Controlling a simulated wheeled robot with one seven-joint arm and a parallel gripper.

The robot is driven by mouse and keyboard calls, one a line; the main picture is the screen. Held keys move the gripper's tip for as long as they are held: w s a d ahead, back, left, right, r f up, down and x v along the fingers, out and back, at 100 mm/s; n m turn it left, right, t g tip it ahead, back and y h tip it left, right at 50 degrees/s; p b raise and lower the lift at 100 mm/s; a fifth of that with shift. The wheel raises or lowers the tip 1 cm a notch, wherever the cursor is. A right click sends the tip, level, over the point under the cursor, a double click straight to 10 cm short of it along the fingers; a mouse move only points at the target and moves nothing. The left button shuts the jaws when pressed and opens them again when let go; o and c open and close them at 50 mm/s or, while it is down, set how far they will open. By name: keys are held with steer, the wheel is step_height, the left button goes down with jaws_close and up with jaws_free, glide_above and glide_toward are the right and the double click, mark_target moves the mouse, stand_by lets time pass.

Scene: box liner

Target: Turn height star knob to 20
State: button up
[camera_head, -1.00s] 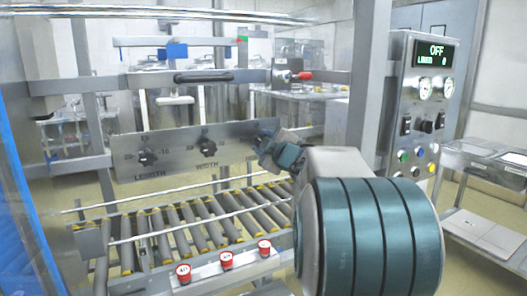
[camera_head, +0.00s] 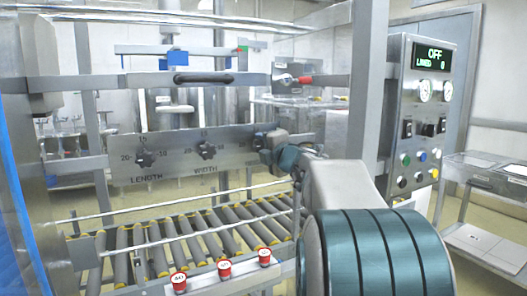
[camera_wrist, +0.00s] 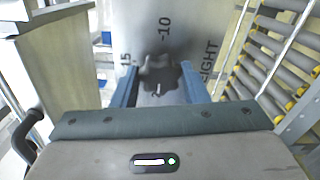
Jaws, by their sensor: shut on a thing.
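The dark height star knob (camera_wrist: 160,74) sits on a grey metal panel in the wrist view, with the marks "15" and "-10" and part of the word HEIGHT beside it. My gripper (camera_wrist: 162,88) is shut on this knob, one blue finger on each side. In the head view my gripper (camera_head: 268,146) is at the right end of the panel (camera_head: 180,172) and hides most of the height knob and its scale. The mark 20 of the height scale cannot be made out.
The length knob (camera_head: 145,158) and width knob (camera_head: 206,150) are on the same panel to the left. A roller conveyor (camera_head: 190,232) with red buttons (camera_head: 224,270) in front lies below. A control box (camera_head: 419,112) reading OFF stands at the right, behind a grey post (camera_head: 372,80).

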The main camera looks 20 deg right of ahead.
steer(key=shift+n, duration=0.3)
steer(key=o, duration=1)
steer(key=shift+c, duration=0.2)
steer(key=s, duration=1.3)
steer(key=shift+s+d, duration=0.25)
steer(key=shift+s, duration=0.15)
